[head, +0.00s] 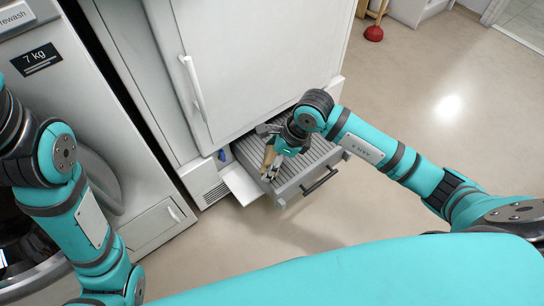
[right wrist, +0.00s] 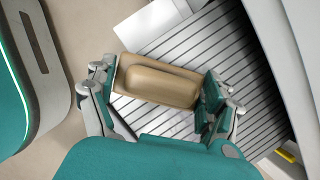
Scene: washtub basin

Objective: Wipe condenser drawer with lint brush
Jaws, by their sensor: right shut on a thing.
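The condenser drawer (head: 312,165) is pulled out at the foot of the white cabinet, its ribbed grey top showing and a dark handle on its front. It also fills much of the right wrist view (right wrist: 250,75). My right gripper (head: 270,158) is over the drawer's left part. In the right wrist view my right gripper (right wrist: 160,90) is shut on the tan, wooden-looking body of the lint brush (right wrist: 160,82). The brush also shows in the head view (head: 268,158). Its underside is hidden, so I cannot tell whether it touches the ribs. My left gripper is out of view.
The tall white cabinet (head: 255,60) with a closed door stands right above the drawer. A small white flap (head: 241,184) is open left of the drawer. A washing machine (head: 60,110) stands at left. A red plunger (head: 374,33) is on the far floor. The floor at right is clear.

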